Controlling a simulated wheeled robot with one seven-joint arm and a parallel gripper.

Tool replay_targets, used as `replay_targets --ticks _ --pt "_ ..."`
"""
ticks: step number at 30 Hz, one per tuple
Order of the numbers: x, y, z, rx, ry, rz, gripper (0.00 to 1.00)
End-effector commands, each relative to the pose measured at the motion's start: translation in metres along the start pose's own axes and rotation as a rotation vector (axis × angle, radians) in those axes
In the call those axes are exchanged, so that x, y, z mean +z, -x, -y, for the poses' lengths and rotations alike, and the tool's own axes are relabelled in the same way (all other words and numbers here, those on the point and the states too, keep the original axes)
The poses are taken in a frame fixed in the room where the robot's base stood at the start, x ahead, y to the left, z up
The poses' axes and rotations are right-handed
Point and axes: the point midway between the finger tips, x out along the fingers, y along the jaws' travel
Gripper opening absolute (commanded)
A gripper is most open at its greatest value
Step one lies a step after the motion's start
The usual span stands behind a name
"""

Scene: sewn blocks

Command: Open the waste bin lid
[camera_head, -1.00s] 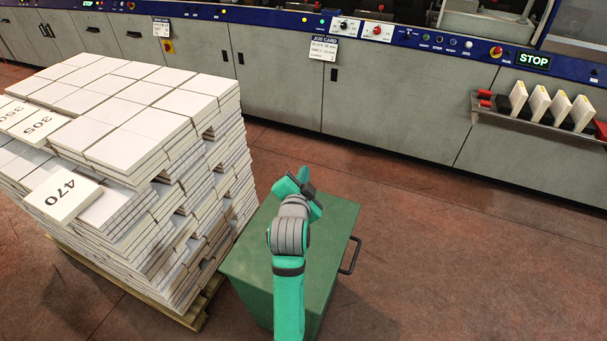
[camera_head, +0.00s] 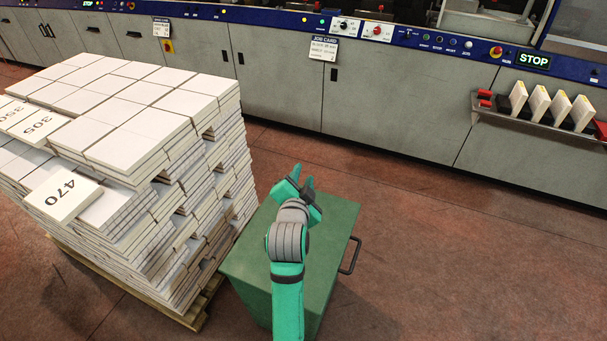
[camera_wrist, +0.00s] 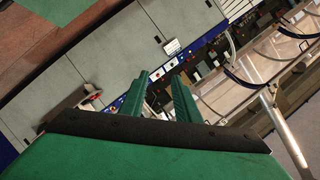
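The waste bin (camera_head: 340,222) is a dark green box standing on the floor in the head view, partly hidden by my arm. Its flat green top is shut. A dark bar handle (camera_head: 351,256) sticks out from its right side. My gripper (camera_head: 303,171) is above the far part of the bin's top, apart from the handle and to its upper left in the picture. Its two green fingers are apart with nothing between them, as the wrist view (camera_wrist: 160,76) also shows. The handle cannot be made out in the wrist view.
A pallet (camera_head: 185,318) stacked high with white blocks (camera_head: 150,135) stands close on the bin's left. A long grey machine (camera_head: 400,110) with a control panel lines the back, with a small shelf (camera_head: 540,124) at right. The reddish floor right of the bin is clear.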

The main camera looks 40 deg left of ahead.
Motion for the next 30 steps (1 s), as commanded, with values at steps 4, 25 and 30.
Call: replay_targets --ticks 4,25,30 --pt "0.0 0.029 0.0 -0.002 0.0 -0.002 0.29" --pt "0.0 0.091 0.0 0.0 0.0 0.0 0.29" --pt "0.001 0.091 -0.003 0.002 0.003 -0.001 0.06"
